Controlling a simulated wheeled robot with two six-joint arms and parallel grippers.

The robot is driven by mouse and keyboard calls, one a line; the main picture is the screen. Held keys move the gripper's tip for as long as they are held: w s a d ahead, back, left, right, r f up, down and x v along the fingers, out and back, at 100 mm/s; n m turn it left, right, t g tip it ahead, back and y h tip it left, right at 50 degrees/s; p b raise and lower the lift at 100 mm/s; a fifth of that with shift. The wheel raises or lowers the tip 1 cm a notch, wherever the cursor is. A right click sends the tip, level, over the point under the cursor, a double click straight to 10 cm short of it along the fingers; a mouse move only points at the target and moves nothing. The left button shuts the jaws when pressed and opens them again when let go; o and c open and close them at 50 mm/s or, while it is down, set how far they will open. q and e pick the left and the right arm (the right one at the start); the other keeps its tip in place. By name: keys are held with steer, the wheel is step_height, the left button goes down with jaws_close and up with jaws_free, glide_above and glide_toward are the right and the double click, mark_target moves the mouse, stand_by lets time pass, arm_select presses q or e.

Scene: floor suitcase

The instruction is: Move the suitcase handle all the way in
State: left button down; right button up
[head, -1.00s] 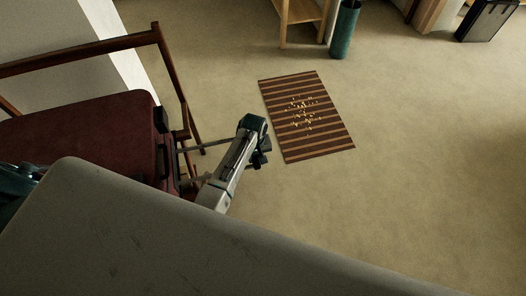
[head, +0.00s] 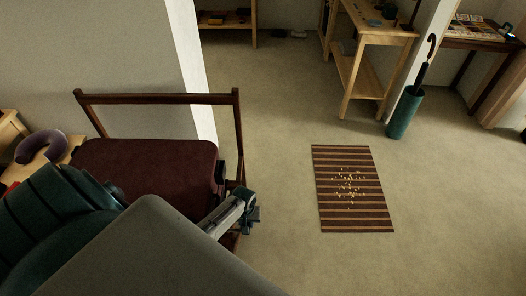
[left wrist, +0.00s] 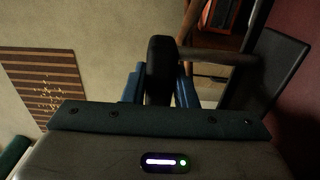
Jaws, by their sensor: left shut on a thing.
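The dark red suitcase (head: 150,165) lies flat beside a brown wooden frame, at left in the head view. Its red side (left wrist: 304,30) also shows at the right edge of the left wrist view. My left gripper (head: 252,216) is just off the suitcase's right end. In the left wrist view, the blue fingers of my left gripper (left wrist: 160,90) are shut on the black suitcase handle (left wrist: 161,62), one finger on each side. A thin rod runs from the handle towards the suitcase. My arm hides part of the suitcase's near side. My right gripper is not in view.
The wooden frame (head: 160,98) stands behind and beside the suitcase. A striped mat (head: 350,215) lies on open carpet to the right. A green umbrella stand (head: 404,115) and a wooden table (head: 372,28) stand farther back. A neck pillow (head: 40,147) is at far left.

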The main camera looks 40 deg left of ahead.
arm_select(q)
steer(key=shift+s+a, duration=0.3)
steer(key=shift+a, duration=0.25)
steer(key=shift+s+a, duration=0.3)
steer(key=shift+a, duration=0.25)
steer(key=c, duration=1.2)
jaws_free()
steer(key=shift+o, duration=0.2)
steer(key=shift+r, duration=0.1)
step_height(320, 180, up, 11)
steer(key=shift+f+p, duration=0.2)
steer(key=shift+p, duration=0.1)
steer(key=shift+c, duration=0.2)
